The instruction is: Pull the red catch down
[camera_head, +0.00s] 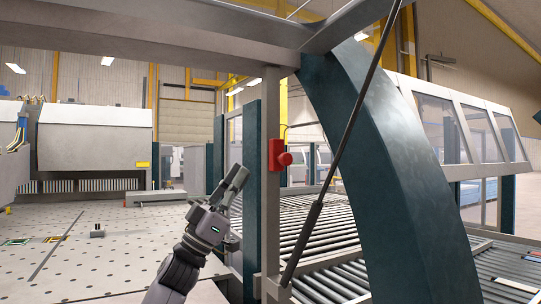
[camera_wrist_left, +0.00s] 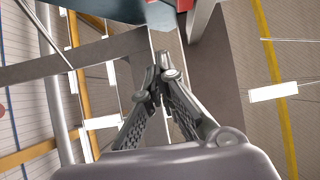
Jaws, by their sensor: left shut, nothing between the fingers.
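The red catch (camera_head: 276,155) is a red block with a round knob on its right side, fixed to a grey upright post in the head view. My left gripper (camera_head: 238,174) is to the left of the catch and slightly lower in the picture, pointing up, its fingers shut and empty. In the left wrist view the shut fingertips (camera_wrist_left: 164,66) meet in the middle, and a red part (camera_wrist_left: 200,18), probably the catch, shows at the top edge, cut off by the frame. Contact between fingers and catch is not visible. My right gripper is not in view.
The grey post (camera_head: 270,220) and a dark teal upright (camera_head: 251,190) stand close by my left gripper. A thick teal curved arm (camera_head: 385,160) and a thin gas strut (camera_head: 318,208) are to the right. A roller conveyor (camera_head: 325,225) lies behind; a perforated table (camera_head: 75,255) spreads left.

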